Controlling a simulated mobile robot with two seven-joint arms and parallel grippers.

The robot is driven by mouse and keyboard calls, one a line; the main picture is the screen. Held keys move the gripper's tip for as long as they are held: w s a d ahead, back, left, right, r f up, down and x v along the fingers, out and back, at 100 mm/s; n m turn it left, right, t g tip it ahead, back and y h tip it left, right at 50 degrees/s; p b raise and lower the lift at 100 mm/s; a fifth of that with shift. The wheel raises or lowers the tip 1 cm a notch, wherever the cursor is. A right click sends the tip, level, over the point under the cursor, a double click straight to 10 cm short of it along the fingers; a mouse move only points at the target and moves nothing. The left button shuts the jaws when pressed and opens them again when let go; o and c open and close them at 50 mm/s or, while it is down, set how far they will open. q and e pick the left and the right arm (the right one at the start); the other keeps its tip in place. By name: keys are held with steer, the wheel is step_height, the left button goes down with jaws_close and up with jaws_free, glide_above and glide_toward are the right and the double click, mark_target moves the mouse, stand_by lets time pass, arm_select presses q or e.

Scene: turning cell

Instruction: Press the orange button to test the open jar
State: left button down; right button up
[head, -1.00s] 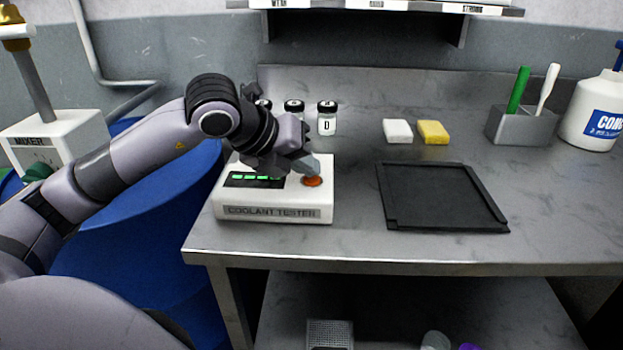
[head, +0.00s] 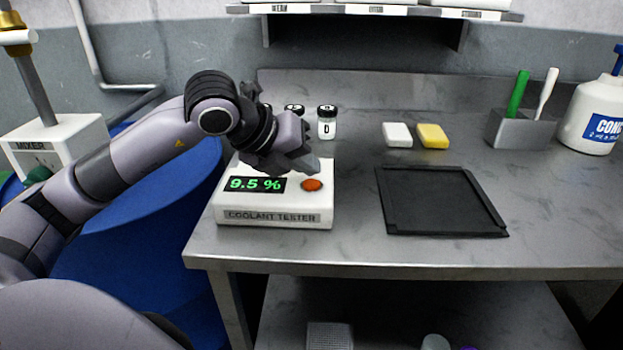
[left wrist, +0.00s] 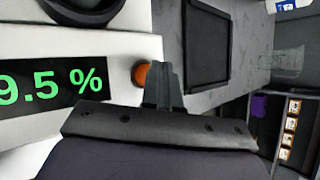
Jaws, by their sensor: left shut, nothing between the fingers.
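The white coolant tester (head: 275,219) stands at the left front of the steel bench. Its display (head: 254,184) reads "9.5 %" in green, and it also shows in the left wrist view (left wrist: 50,85). The orange button (head: 312,185) is on its top right and shows in the left wrist view too (left wrist: 141,75). My left gripper (head: 311,163) is shut and empty, just above and behind the button, seemingly apart from it. A jar marked D (head: 327,124) stands behind the tester with its dark lid on. An open jar cannot be made out; my arm hides part of that area. My right gripper is not in view.
A black tray (head: 440,232) lies right of the tester. White (head: 397,134) and yellow (head: 432,136) blocks, a grey holder (head: 518,132) and a white jug (head: 590,125) stand farther back. A blue drum (head: 140,240) is left of the bench. A shelf overhangs the back.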

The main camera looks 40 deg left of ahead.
mark_target(306, 185)
arm_select(q)
steer(key=shift+r, duration=0.1)
step_height(306, 185, up, 5)
steer(key=p, duration=0.3)
steer(key=shift+p, duration=0.3)
stand_by(0.9)
